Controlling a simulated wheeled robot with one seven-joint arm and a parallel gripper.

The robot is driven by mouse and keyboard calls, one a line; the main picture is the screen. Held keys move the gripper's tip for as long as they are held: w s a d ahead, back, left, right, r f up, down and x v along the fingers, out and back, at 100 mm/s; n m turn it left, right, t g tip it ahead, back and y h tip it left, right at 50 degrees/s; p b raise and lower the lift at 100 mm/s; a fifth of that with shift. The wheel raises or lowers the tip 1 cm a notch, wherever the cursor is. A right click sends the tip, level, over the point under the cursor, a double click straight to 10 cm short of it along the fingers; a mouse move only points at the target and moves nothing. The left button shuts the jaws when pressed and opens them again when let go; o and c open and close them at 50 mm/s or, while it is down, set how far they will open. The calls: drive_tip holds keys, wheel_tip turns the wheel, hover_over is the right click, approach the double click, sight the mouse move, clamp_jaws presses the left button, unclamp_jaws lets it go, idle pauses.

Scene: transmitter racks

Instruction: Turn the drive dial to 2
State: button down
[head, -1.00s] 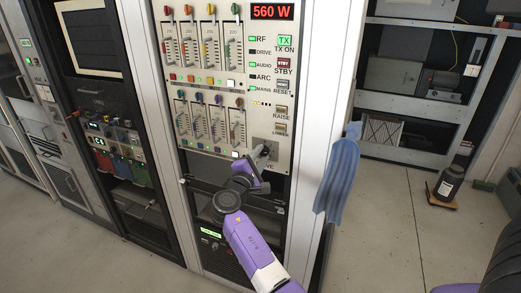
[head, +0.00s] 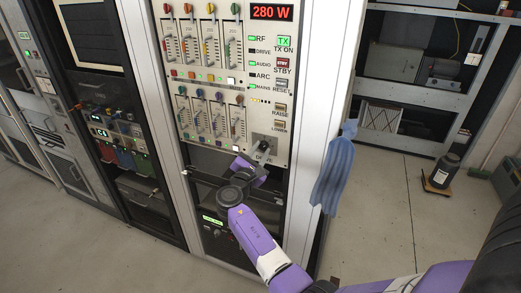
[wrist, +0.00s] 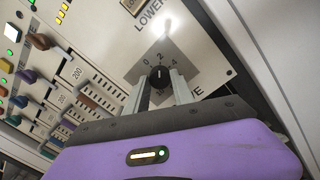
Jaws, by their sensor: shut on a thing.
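The drive dial is a small black knob (wrist: 159,76) on a grey square plate, with 0, 2 and 4 marked around it. Its light pointer mark appears to point up, near the 2, though the marking is small. The dial plate (head: 265,143) also shows in the head view at the panel's lower right corner. My gripper (wrist: 162,90) is shut on the dial, one metal finger on each side. In the head view my gripper (head: 262,162) is just below the dial, partly hidden by my wrist.
The red power display (head: 271,12) reads 280 W. RAISE and LOWER buttons (head: 280,116) sit above the dial, with several levers (head: 212,115) to its left. A blue cloth (head: 335,172) hangs at the rack's right edge.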

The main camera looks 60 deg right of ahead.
drive_tip(key=shift+f, duration=0.1)
drive_tip(key=c, duration=1.1)
unclamp_jaws()
drive_tip(key=shift+a, duration=0.15)
drive_tip(key=a, duration=0.2)
drive_tip(key=a+b, duration=0.1)
drive_tip(key=a, duration=0.2)
drive_tip(key=s+a, duration=0.1)
drive_tip(key=a, duration=0.1)
drive_tip(key=shift+a+f+b, duration=0.1)
drive_tip(key=shift+a+b, duration=0.15)
drive_tip(key=shift+b, duration=0.1)
drive_tip(key=shift+w, duration=0.1)
